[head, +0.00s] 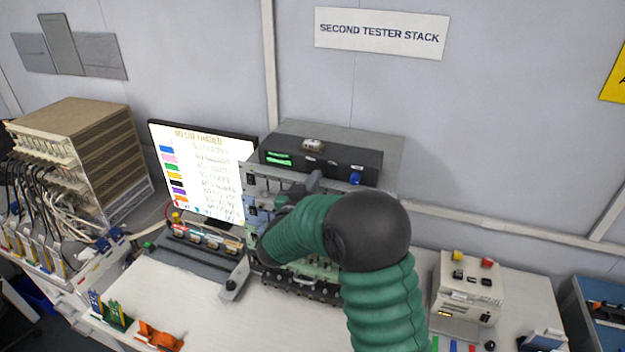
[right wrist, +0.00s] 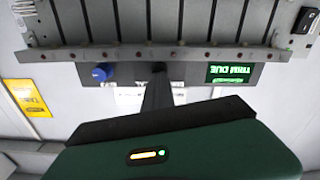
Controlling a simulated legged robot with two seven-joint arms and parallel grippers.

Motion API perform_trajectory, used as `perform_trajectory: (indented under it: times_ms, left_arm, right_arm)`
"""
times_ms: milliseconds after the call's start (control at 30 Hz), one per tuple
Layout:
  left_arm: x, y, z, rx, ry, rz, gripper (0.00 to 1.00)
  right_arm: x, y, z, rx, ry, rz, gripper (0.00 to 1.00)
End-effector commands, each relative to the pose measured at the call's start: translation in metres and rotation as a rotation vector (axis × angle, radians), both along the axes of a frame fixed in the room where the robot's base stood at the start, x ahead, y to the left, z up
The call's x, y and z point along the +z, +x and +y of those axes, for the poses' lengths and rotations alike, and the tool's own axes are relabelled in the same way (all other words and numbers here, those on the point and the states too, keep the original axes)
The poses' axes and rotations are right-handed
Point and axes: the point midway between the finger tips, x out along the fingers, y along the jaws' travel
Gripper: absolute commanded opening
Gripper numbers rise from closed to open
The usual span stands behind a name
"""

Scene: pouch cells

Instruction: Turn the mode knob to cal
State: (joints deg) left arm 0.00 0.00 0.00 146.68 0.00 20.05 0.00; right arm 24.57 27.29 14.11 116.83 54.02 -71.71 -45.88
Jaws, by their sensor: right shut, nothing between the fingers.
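A black tester unit (head: 330,165) sits on top of the equipment stack. Its front carries a green display (head: 278,158) at the left and a blue knob (head: 355,177) at the right. In the upside-down right wrist view, the blue knob (right wrist: 102,73) and the display (right wrist: 235,74), reading "TRIM DUE", lie on either side of my right gripper (right wrist: 158,74). My right gripper (head: 314,182) is shut and empty in front of the unit's middle. It hides part of the panel, and I cannot tell whether it touches. No readable "mode" or "cal" marking shows. My left gripper is out of view.
A lit monitor (head: 200,170) stands left of the stack. A slotted rack (right wrist: 180,25) adjoins the black unit. A beige device (head: 468,290) with yellow and red buttons is at the right. My green right arm covers much of the stack's lower front.

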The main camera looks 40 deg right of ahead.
Motion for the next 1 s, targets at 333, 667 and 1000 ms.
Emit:
perform_trajectory:
  times_ms: [333, 667, 1000]
  left_arm:
    - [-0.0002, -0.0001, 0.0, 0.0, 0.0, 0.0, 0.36]
    - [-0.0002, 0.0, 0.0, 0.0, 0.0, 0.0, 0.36]
    - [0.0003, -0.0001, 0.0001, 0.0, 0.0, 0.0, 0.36]
  right_arm:
    - [-0.0001, -0.0027, -0.0057, -0.011, -0.001, 0.001, 0.0]
    - [-0.0002, -0.0027, -0.0056, -0.011, -0.001, 0.001, 0.0]
    - [-0.0041, -0.0052, -0.0057, -0.007, 0.008, 0.001, 0.41]
